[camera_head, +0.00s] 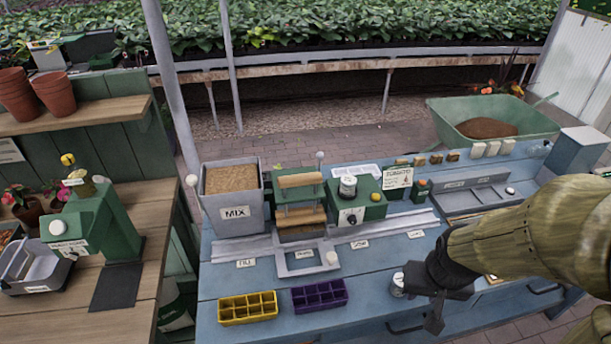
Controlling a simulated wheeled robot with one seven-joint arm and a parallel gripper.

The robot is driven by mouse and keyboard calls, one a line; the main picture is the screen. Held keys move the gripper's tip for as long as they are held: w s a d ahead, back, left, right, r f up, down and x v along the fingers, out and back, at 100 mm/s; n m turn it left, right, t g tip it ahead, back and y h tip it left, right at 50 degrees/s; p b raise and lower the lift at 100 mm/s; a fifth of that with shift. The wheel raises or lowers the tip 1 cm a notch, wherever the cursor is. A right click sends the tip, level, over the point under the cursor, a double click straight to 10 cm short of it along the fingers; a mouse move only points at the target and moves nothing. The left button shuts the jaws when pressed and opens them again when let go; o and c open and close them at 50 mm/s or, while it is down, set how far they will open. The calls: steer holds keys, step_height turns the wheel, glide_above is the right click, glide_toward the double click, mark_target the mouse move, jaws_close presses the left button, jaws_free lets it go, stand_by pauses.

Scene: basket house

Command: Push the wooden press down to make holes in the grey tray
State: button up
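The press (301,193) stands at the back middle of the blue bench. It has a wooden bar on top, green parts below it and stepped wooden blocks lower down. Grey tray-like parts (304,267) lie at its foot, with a small label. Whether a separate grey tray sits under the wooden blocks is too small to tell. My gripper (434,318) is dark and hangs over the front right of the bench, well right of and nearer than the press. It touches neither the press nor the grey parts. Its finger gap cannot be made out.
A grey MIX bin (236,212) stands left of the press, a green machine (364,206) right. Yellow (247,308) and purple (320,296) cell trays lie in front. A small round metal item (397,285) is beside my gripper.

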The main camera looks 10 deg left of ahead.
jaws_close()
stand_by(1.4)
